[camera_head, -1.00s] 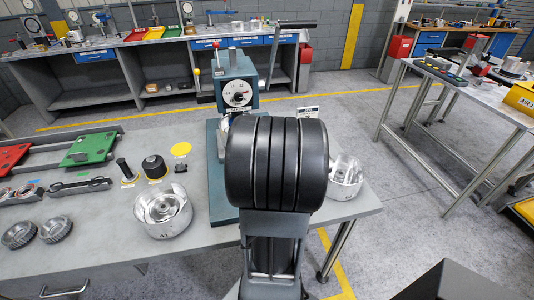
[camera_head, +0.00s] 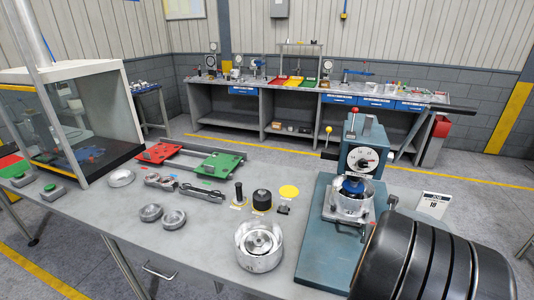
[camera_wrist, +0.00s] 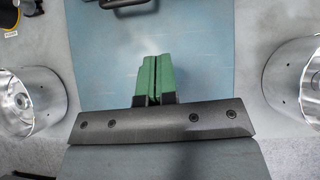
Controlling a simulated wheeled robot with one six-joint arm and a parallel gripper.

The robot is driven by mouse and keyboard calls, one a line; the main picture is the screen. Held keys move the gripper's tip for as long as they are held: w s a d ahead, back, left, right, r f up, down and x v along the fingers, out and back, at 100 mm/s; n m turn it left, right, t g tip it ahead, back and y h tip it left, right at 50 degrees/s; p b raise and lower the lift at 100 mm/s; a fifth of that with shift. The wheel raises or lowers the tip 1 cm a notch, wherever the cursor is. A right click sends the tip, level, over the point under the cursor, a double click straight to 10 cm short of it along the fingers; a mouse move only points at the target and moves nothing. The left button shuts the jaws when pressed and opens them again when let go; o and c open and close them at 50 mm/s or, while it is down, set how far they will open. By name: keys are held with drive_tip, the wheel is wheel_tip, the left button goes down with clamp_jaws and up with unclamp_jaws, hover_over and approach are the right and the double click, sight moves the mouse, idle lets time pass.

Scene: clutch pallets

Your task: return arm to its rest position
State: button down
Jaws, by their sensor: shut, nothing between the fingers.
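My gripper (camera_wrist: 152,78) shows in the wrist view with its green fingertips together and nothing between them. It hangs over the blue base plate (camera_wrist: 205,45) of the press. A round metal housing (camera_wrist: 28,102) stands to its left and another metal housing (camera_wrist: 295,78) to its right, both apart from the fingers. In the head view a thick black part of my arm (camera_head: 432,262) fills the lower right corner. My gripper is not visible in that view.
The press (camera_head: 362,160) stands on its base plate with a metal part in it, beside a sign (camera_head: 434,205). An open metal housing (camera_head: 259,246), a red pallet (camera_head: 167,151), a green pallet (camera_head: 222,165) and a glass-sided enclosure (camera_head: 75,120) share the bench.

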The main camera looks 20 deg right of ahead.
drive_tip(key=a+r+m+g+y, duration=0.1)
drive_tip(key=a+r+m+y, duration=0.1)
drive_tip(key=a+m, duration=1.2)
drive_tip(key=a+r+m+g+y, duration=0.1)
drive_tip(key=a+r+m+y, duration=0.2)
drive_tip(key=a+m, duration=1.1)
wheel_tip(320, 180, up, 2)
drive_tip(key=a, duration=0.2)
drive_tip(key=shift+s+a+r+m+g, duration=0.15)
drive_tip(key=shift+s+a+m+g, duration=0.25)
drive_tip(key=shift+d, duration=0.1)
